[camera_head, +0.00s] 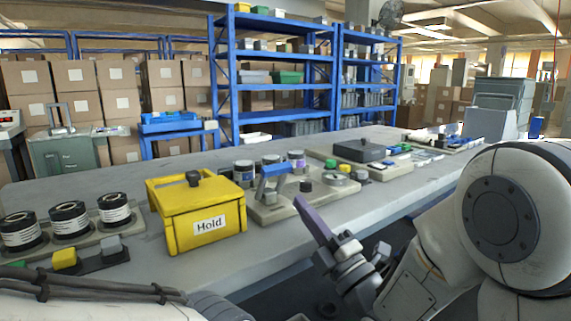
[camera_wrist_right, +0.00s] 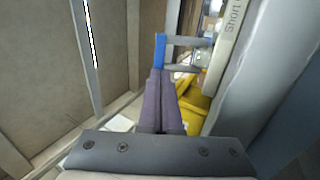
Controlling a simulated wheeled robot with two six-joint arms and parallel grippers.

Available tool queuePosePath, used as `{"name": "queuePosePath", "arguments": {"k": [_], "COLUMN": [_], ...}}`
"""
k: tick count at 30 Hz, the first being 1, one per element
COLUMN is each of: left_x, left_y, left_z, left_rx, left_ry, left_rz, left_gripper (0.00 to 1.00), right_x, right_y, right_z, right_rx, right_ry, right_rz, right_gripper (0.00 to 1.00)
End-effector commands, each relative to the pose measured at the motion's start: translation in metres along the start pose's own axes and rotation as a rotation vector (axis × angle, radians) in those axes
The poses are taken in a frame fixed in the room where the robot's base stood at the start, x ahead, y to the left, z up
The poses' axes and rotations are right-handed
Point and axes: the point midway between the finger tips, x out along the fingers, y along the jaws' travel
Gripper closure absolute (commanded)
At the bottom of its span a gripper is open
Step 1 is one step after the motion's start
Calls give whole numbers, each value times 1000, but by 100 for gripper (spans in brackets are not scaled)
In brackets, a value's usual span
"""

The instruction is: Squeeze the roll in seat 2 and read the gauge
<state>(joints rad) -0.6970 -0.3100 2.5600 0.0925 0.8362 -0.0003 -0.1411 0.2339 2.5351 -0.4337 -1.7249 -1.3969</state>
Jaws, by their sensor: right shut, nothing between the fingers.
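Three upright rolls (camera_head: 70,220) with black tops and white labels stand in a tray at the left of the bench. Several smaller rolls (camera_head: 297,161) stand behind a grey fixture with a blue handle (camera_head: 275,171). I cannot tell which roll is in seat 2. A round disc (camera_head: 335,178) that may be a gauge lies right of the fixture; no reading is legible. My right gripper (camera_head: 304,204) is shut and empty, its purple fingers at the bench's front edge. In the right wrist view the fingers (camera_wrist_right: 160,80) are together, with a blue part (camera_wrist_right: 160,50) beyond them. My left gripper is out of view.
A yellow box (camera_head: 205,220) marked "Hold" stands between the left rolls and the fixture. Yellow and grey blocks (camera_head: 65,258) sit in front of the left rolls. A dark grey box (camera_head: 359,150) stands behind right.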

Motion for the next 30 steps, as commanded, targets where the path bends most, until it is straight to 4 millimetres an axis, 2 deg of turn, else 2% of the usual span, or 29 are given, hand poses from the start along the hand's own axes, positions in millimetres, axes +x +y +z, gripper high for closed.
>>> {"name": "queuePosePath", "arguments": {"k": [1,3,4,9,13,18,30], "left_x": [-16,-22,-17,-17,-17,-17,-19], "left_y": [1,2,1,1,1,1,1], "left_z": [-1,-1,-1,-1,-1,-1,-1], "left_rx": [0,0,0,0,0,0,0], "left_ry": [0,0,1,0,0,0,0], "left_rz": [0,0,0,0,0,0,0], "left_gripper": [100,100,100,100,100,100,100], "right_x": [5,8,15,46,60,68,70], "right_y": [5,4,2,1,0,0,1], "right_z": [0,0,-1,-1,0,0,-2], "right_rx": [3,0,-3,-2,-2,-1,1], "right_ry": [-2,-2,1,1,-1,-1,1], "right_rz": [-5,-3,4,3,3,1,-5], "right_gripper": [100,100,100,100,100,100,100]}}
